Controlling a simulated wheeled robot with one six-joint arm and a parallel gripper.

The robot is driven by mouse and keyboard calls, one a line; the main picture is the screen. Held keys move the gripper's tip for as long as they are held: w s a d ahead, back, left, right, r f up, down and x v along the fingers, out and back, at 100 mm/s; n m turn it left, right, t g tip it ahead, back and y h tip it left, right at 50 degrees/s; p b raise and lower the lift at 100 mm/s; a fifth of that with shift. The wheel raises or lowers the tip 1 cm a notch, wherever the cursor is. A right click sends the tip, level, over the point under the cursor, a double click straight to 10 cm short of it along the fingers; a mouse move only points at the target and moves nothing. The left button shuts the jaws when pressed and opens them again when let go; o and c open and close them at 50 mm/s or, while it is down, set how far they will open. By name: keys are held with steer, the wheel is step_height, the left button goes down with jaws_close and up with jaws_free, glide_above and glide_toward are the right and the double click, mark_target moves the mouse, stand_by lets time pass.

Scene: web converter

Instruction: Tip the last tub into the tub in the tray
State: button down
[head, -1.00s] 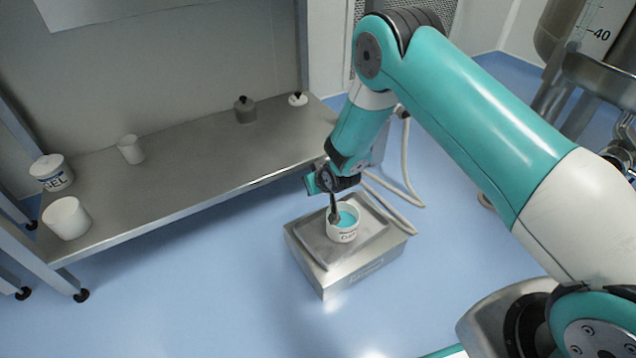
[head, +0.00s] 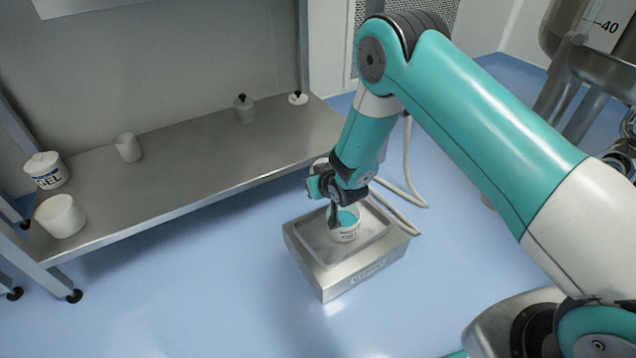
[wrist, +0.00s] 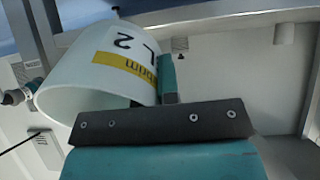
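In the head view my gripper (head: 333,188) is just above the tub in the tray (head: 346,233); the held tub is mostly hidden there. The tray tub stands upright with turquoise contents. A slim dark piece reaches its rim; I cannot tell what it is.
The tray (head: 303,245) sits on a steel block on the blue floor. The steel bench (head: 190,165) holds a GEL tub (head: 47,170), white tubs (head: 61,216) and (head: 128,148), a grey knobbed piece (head: 244,108) and a white one (head: 298,98). A pale hose runs behind the tray.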

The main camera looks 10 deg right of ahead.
steer(key=shift+s+d+r+t+y+b, duration=0.15)
steer(key=shift+r+t+y+b, duration=0.15)
steer(key=shift+t+b, duration=0.45)
steer(key=shift+s+a+r+t+y+b, duration=0.1)
steer(key=shift+s+r+t+y+b, duration=0.15)
steer(key=shift+t+b, duration=0.5)
steer(key=shift+d+r+t+b, duration=0.1)
steer(key=shift+r+t+b, duration=0.2)
steer(key=shift+b, duration=0.4)
steer(key=shift+s+r+t+y+b, duration=0.3)
steer(key=shift+t+b, duration=0.4)
steer(key=shift+b, duration=0.4)
